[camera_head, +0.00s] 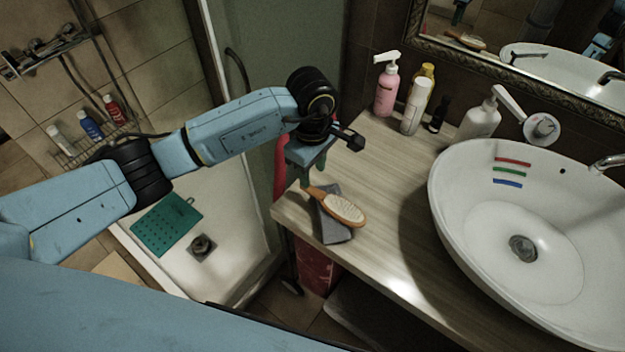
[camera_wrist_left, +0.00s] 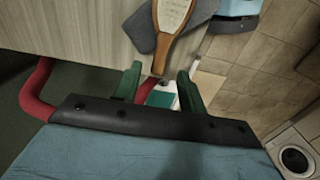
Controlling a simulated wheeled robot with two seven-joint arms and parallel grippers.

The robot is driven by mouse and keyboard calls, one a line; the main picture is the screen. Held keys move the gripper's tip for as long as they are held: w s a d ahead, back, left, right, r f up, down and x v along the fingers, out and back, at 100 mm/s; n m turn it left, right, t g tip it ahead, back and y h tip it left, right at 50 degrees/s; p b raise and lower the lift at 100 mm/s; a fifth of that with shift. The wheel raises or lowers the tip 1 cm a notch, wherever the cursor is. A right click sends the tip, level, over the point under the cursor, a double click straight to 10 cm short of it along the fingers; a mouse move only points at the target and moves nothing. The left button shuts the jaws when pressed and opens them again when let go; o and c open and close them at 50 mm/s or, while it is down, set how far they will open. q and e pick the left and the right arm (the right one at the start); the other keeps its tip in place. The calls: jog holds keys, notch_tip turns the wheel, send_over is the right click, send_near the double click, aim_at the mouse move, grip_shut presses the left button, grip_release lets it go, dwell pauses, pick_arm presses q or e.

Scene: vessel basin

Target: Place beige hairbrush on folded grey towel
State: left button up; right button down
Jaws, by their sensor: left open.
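The beige hairbrush (camera_head: 343,207) has a wooden back and pale bristles facing up. It lies across the folded grey towel (camera_head: 333,230) near the counter's left edge, with its handle pointing left toward my gripper. My left gripper (camera_head: 313,180) is just above and beside the handle end. In the left wrist view the hairbrush (camera_wrist_left: 172,18) lies on the towel (camera_wrist_left: 140,27), with the handle's tip close to the gap between my open green fingers (camera_wrist_left: 160,88). The fingers look empty. My right gripper is not in view.
The wooden counter (camera_head: 385,255) has bare room right of the towel. A white basin (camera_head: 450,205) stands at the right. A pink pump bottle (camera_head: 387,88), a white bottle (camera_head: 415,105) and a soap dispenser (camera_head: 480,122) stand at the back. The shower tray (camera_head: 235,255) is at the left.

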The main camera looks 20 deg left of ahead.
pick_arm(q)
notch_tip(320, 180, up, 7)
jog(key=shift+f, duration=0.15)
